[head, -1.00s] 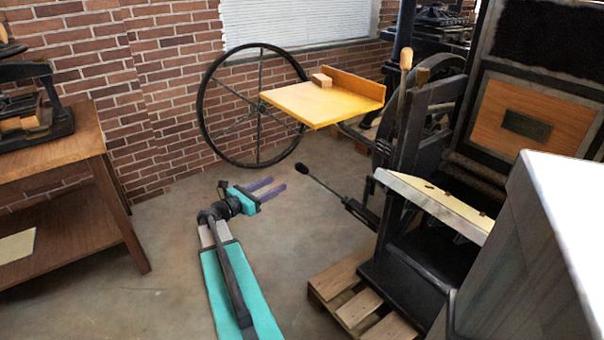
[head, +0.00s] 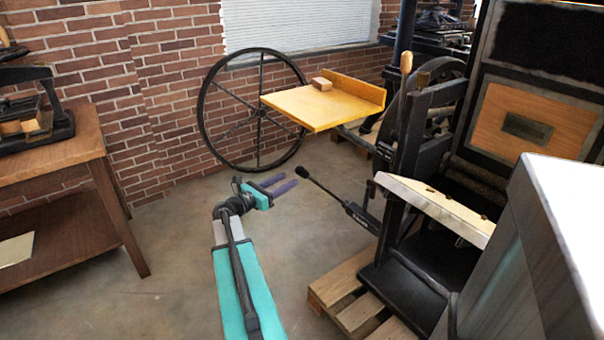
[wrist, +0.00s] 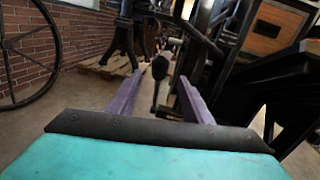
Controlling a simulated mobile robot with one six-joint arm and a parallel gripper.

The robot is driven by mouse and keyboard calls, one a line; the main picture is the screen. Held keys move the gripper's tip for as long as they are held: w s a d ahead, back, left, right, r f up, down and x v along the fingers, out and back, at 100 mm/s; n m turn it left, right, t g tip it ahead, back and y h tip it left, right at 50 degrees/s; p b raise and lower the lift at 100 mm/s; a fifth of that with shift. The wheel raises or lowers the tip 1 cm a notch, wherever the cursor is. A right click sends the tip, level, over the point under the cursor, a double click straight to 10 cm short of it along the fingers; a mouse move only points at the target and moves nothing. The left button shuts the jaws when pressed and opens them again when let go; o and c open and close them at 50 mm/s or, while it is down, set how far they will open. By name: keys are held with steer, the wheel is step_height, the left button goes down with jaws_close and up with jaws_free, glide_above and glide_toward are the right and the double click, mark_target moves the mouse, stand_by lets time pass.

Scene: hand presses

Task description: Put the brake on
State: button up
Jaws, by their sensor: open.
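The brake looks to be the black lever with a dark knob (head: 302,171) that sticks out low from the left side of the black press (head: 405,180). My gripper (head: 285,183) has purple fingers and is open and empty, just left of the knob and apart from it. In the wrist view the knob (wrist: 160,67) shows ahead, between the two fingertips of my gripper (wrist: 160,90) and beyond them. The lever's rod runs away behind the knob to the press.
A yellow board (head: 320,105) with a small wooden block juts out above the lever. A large spoked wheel (head: 253,110) stands by the brick wall. A wooden pallet (head: 345,295) lies under the press. A wooden table (head: 60,155) is at left. The floor between is clear.

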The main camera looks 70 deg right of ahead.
mark_target(302, 172)
steer(key=x, duration=0.9)
steer(key=shift+b, duration=0.35)
steer(key=shift+c, duration=0.5)
jaws_close()
